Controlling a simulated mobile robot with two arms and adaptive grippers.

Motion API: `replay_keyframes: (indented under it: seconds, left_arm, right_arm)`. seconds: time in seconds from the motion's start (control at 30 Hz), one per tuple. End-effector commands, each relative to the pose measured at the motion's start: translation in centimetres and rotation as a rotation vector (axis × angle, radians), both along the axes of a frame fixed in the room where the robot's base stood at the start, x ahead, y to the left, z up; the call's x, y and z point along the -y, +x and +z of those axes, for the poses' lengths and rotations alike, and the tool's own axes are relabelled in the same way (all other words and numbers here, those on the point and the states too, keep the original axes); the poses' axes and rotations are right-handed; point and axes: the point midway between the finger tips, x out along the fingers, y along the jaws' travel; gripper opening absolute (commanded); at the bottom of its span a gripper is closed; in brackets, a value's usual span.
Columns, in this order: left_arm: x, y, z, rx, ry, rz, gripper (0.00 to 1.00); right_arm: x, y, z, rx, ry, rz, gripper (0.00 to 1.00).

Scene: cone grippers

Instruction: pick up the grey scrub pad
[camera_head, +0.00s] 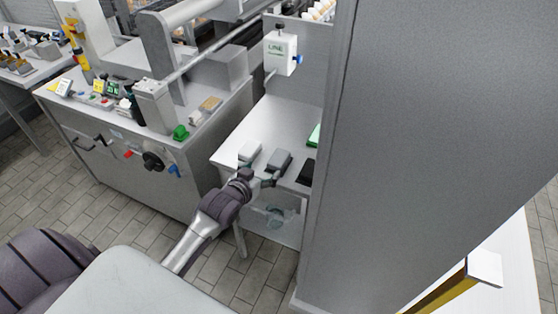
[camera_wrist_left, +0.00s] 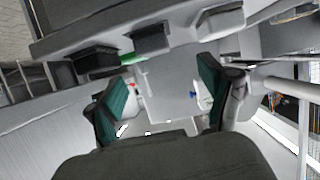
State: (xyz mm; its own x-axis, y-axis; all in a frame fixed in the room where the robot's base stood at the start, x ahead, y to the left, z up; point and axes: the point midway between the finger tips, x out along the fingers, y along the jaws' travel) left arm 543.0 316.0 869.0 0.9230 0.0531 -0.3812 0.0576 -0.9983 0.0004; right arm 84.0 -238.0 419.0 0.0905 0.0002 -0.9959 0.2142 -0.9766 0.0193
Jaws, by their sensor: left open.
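The grey scrub pad (camera_head: 279,160) lies on the light worktop (camera_head: 262,128) near its front edge, in the middle of a row. It also shows at the top of the left wrist view (camera_wrist_left: 152,38). My left gripper (camera_head: 262,177) is at the front edge of the worktop, just short of the pad and apart from it. In the left wrist view its two teal-lined fingers (camera_wrist_left: 160,90) stand wide apart with nothing between them. My right gripper is in neither view.
A whitish block (camera_head: 249,152) lies left of the pad and a black one (camera_head: 306,172) right of it. A green item (camera_head: 314,135) lies behind. A tall grey panel (camera_head: 430,130) closes off the right side. A white box marked LINE (camera_head: 281,52) hangs behind the worktop.

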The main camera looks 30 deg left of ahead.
Motion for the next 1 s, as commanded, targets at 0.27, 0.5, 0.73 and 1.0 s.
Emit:
replay_keyframes:
  seconds: [0.27,0.5,0.73,1.0]
  left_arm:
    - [-0.2,4.1,-1.7,-0.001,0.000,0.000,0.81]
    - [0.2,6.1,-2.1,0.000,-0.002,0.000,0.81]
    - [0.3,9.0,-3.3,0.000,0.000,0.000,0.81]
    - [0.3,9.4,-3.6,-0.001,0.000,-0.001,0.81]
  right_arm:
    - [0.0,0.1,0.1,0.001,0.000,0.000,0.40]
    - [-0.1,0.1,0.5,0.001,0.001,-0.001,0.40]
    - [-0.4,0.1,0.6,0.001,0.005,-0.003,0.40]
    - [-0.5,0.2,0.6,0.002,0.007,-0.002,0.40]
